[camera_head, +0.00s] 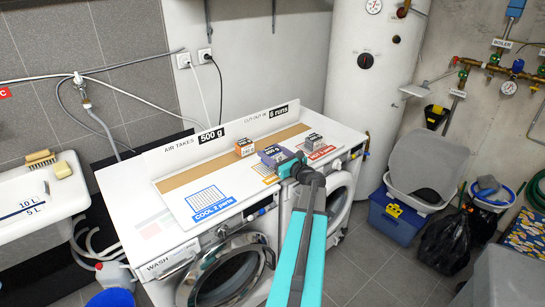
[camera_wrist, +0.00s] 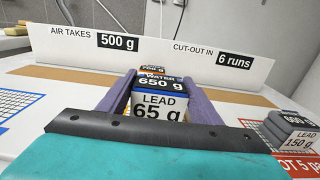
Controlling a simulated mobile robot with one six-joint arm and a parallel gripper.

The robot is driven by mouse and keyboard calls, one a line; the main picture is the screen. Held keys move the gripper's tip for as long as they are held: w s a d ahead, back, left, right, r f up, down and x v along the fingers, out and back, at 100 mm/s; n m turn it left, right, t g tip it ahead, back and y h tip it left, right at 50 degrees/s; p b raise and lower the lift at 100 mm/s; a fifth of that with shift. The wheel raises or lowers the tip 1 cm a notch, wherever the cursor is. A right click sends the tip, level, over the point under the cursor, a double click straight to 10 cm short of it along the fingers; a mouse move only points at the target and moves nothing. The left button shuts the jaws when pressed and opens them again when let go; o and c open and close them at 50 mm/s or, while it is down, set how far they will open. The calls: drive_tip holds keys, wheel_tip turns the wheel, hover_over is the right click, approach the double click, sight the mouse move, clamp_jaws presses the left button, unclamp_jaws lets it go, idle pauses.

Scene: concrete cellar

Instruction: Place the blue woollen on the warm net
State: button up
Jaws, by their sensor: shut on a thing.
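The blue woollen (camera_wrist: 160,82) is a small bundle with labels reading WATER 650 g and LEAD 65 g. In the wrist view it sits between the two purple fingers of my gripper (camera_wrist: 158,106), which is shut on it. In the head view the woollen (camera_head: 275,153) is at the tip of my gripper (camera_head: 278,158), over the middle of the white board. The warm net (camera_head: 263,171), a yellow-orange grid, shows partly in front and to the left of it; my gripper and the woollen cover the rest. I cannot tell whether the woollen touches the board.
An orange woollen (camera_head: 244,147) lies on the brown strip behind. The blue cool net (camera_head: 208,200) is bare at left. An upright sign panel (camera_head: 225,130) stands along the board's back.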

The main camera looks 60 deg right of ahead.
drive_tip(key=shift+w+d, duration=0.25)
drive_tip(key=shift+d, duration=0.1)
drive_tip(key=shift+f, duration=0.15)
drive_tip(key=shift+f+p, duration=0.65)
drive_tip(key=shift+f, duration=0.95)
drive_tip(key=shift+f, duration=0.25)
drive_tip(key=o, duration=1.2)
drive_tip(key=shift+r, duration=0.25)
drive_tip(key=b+v, duration=0.3)
drive_tip(key=v, duration=0.9)
